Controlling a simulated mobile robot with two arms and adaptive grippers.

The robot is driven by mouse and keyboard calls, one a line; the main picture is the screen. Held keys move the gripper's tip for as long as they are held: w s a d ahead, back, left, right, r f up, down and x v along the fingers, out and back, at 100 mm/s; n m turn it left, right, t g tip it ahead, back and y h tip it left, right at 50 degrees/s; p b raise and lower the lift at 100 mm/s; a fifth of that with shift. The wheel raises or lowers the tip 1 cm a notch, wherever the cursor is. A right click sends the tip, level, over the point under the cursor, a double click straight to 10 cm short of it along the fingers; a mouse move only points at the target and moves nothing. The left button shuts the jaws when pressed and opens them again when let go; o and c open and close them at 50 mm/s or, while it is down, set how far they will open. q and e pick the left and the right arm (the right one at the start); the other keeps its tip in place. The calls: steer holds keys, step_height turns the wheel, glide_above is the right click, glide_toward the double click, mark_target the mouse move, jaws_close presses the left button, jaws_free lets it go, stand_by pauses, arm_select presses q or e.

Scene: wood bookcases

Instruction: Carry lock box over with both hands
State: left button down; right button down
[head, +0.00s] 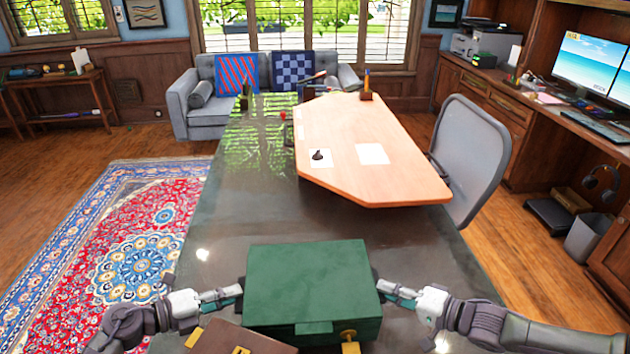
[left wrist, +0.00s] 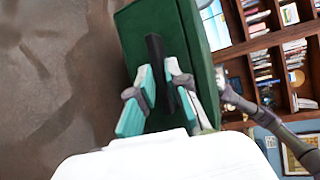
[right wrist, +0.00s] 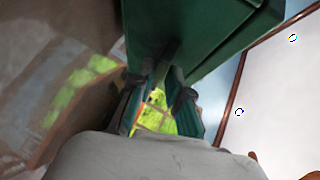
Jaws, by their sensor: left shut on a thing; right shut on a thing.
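The box's underside is hidden in the head view.
A brown case (head: 225,338) is at the bottom, beside the lock box's near left corner.

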arm_select(q)
steer(key=shift+d+f+b, duration=0.15)
steer(key=shift+f+b, duration=0.35)
steer(key=shift+f, duration=0.1)
arm_select(e)
steer(key=shift+a+f, duration=0.2)
steer(key=shift+f, duration=0.35)
arm_select(q)
steer(key=c, duration=1.5)
jaws_free()
steer(key=shift+s+f, duration=0.1)
steer(key=shift+c, duration=0.2)
arm_select(e)
steer(key=c, duration=1.5)
jaws_free()
steer(key=shift+f, duration=0.1)
arm_select(q)
steer(key=o, duration=0.4)
arm_select(e)
steer(key=o, duration=0.4)
steer(key=shift+d, duration=0.1)
steer(key=shift+c, duration=0.2)
steer(key=shift+s, duration=0.1)
